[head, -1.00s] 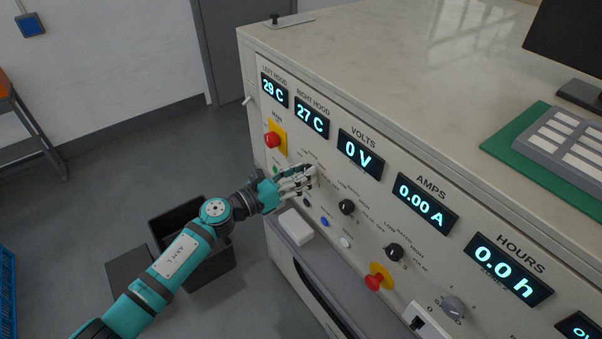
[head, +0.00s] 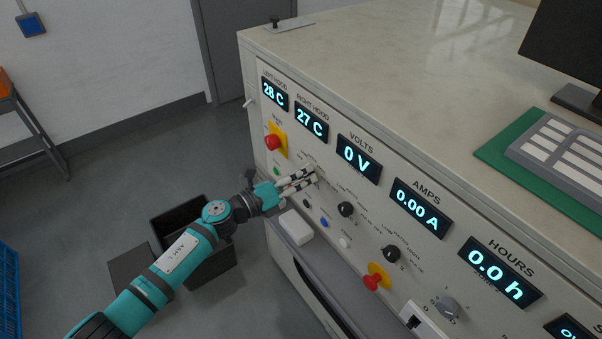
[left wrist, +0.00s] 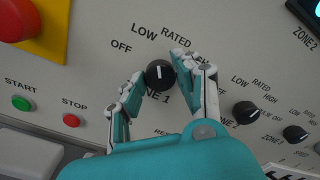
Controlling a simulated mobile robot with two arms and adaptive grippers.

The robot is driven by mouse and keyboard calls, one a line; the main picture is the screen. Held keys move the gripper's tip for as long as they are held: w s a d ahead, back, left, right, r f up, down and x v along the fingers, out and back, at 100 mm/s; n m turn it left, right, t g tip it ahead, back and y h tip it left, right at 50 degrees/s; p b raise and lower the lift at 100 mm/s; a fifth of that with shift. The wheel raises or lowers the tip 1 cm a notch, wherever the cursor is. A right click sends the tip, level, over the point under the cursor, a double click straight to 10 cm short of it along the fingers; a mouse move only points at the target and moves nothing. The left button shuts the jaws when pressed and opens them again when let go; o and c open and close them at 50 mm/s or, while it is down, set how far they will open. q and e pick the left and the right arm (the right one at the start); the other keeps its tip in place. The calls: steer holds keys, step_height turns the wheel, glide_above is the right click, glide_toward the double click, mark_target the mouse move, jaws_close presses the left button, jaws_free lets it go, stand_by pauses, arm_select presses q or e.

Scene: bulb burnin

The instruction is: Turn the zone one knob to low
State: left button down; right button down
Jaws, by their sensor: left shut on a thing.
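The zone one knob (left wrist: 159,75) is round and black with a white pointer line. It sits on the pale panel, with OFF, LOW, RATED and a partly covered HIGH label around it. Its line points roughly straight up in the left wrist view, between LOW and RATED; I cannot tell the exact setting. My left gripper (left wrist: 158,70) is shut on the knob, one finger at each side. In the head view my left gripper (head: 312,176) reaches the panel below the hood readouts, and its fingers hide the knob. My right gripper is not in view.
The zone two knob (left wrist: 245,112) and another black knob (left wrist: 294,134) sit to the right. A red emergency button (head: 272,142) on a yellow plate is up-left of the gripper. Green start (left wrist: 22,102) and red stop (left wrist: 71,120) buttons are nearby. A second red button (head: 372,282) is lower right.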

arm_select(q)
steer(key=shift+n, duration=0.6)
steer(key=c, duration=0.9)
jaws_free()
steer(key=shift+c, duration=0.2)
steer(key=v, duration=1.2)
